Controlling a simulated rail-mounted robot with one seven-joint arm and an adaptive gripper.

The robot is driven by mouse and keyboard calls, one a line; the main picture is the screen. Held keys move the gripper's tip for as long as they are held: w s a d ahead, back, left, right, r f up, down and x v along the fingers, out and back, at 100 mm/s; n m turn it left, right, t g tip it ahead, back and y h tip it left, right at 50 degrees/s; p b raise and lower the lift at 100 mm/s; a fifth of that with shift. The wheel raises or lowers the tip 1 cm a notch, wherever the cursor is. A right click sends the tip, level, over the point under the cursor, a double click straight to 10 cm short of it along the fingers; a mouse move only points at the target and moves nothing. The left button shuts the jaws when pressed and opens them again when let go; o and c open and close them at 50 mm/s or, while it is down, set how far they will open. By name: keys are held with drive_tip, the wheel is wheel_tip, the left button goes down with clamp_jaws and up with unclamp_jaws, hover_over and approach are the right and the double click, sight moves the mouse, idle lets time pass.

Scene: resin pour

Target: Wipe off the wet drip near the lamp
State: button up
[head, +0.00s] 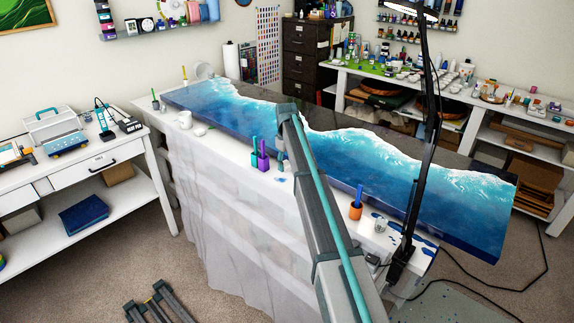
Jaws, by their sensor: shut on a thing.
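The black lamp (428,130) stands at the right end of the white-covered table (225,150), its base at the front edge. Dark blue drips (424,241) lie on the white cover beside the lamp base, with another blue patch (394,226) just left of the pole. Which of them is wet cannot be told. My arm reaches from the lower right over the table's front edge to its middle, left of the lamp. My gripper and whatever it holds cannot be made out; the arm's far end is hidden behind its own links.
The long blue resin slab (370,180) fills most of the tabletop. Along the front edge stand an orange cup (355,210), a speckled white cup (381,225) and a purple holder (260,161). A small blue spot (280,180) is left of my arm. Cables trail at the right.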

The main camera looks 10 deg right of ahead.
sight(278, 178)
drive_tip(key=shift+f+b, duration=1.15)
drive_tip(key=shift+f, duration=1.7)
drive_tip(key=shift+f, duration=0.6)
drive_tip(key=shift+w, duration=0.1)
drive_tip(key=shift+w+a, duration=0.7)
drive_tip(key=shift+w, duration=0.1)
drive_tip(key=shift+w, duration=0.1)
drive_tip(key=shift+w+a+f, duration=0.15)
drive_tip(key=shift+w+a, duration=0.5)
drive_tip(key=shift+w, duration=0.05)
drive_tip(key=shift+a, duration=0.1)
drive_tip(key=shift+w, duration=0.15)
